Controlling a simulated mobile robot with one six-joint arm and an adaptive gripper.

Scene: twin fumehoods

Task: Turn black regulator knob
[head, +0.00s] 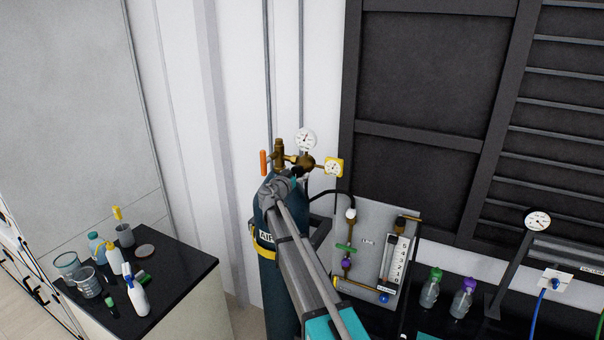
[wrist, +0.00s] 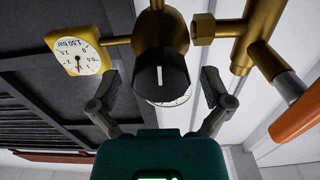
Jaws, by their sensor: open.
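The black regulator knob (wrist: 162,72) is in the middle of the wrist view, on the front of the brass regulator body (wrist: 158,28), with a white line on its face. My gripper (wrist: 160,88) is open, with one finger to the left and one to the right of the knob; I see gaps on both sides and no contact. In the head view my gripper (head: 290,178) is at the regulator on top of the dark blue gas cylinder (head: 269,225), and covers much of the knob there.
A yellow square gauge (wrist: 77,50) sits left of the knob in the wrist view. An orange handle (wrist: 300,118) is at the right. In the head view, a flowmeter panel (head: 372,222) stands to the right, and a black-topped bench (head: 185,275) with glassware stands to the left.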

